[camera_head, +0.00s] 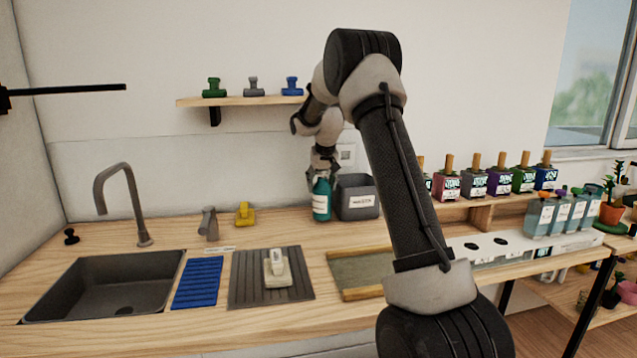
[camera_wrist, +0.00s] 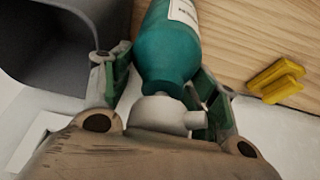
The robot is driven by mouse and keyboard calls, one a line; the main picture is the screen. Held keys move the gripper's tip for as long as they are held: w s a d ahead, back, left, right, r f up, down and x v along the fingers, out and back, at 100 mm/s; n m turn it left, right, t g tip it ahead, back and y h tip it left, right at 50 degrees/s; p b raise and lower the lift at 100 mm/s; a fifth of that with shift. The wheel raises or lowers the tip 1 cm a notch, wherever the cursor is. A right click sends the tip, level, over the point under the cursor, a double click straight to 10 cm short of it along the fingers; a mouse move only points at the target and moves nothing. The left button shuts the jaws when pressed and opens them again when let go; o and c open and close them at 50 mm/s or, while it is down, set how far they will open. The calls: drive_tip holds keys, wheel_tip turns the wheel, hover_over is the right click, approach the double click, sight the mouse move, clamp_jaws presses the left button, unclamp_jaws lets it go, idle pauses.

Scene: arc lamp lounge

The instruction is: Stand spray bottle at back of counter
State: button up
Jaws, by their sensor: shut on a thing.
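The teal spray bottle (camera_head: 321,200) with a white label is upright at the back of the wooden counter (camera_head: 215,300), just left of a grey bin. My gripper (camera_head: 322,172) is above it and shut on its upper part. In the wrist view the teal bottle (camera_wrist: 168,52) lies between the two green-padded fingers of my gripper (camera_wrist: 160,88), with its pale spray head toward the palm. Its base looks at or very near the counter top; I cannot tell whether it touches.
The grey labelled bin (camera_head: 358,203) stands close at the bottle's right. A yellow clip-like object (camera_head: 244,214) is to the left, with clear counter between. A sink (camera_head: 105,285), blue mat (camera_head: 198,283) and dark ribbed mat (camera_head: 245,290) lie in front. A shelf (camera_head: 240,101) hangs above.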

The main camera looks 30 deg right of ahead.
drive_tip(key=w, duration=0.1)
drive_tip(key=w+d, duration=0.1)
drive_tip(key=w, duration=0.1)
drive_tip(key=w+f, duration=0.1)
drive_tip(key=shift+w+d, duration=0.2)
drive_tip(key=shift+w, duration=0.15)
drive_tip(key=shift+f, duration=0.15)
drive_tip(key=o, duration=1.5)
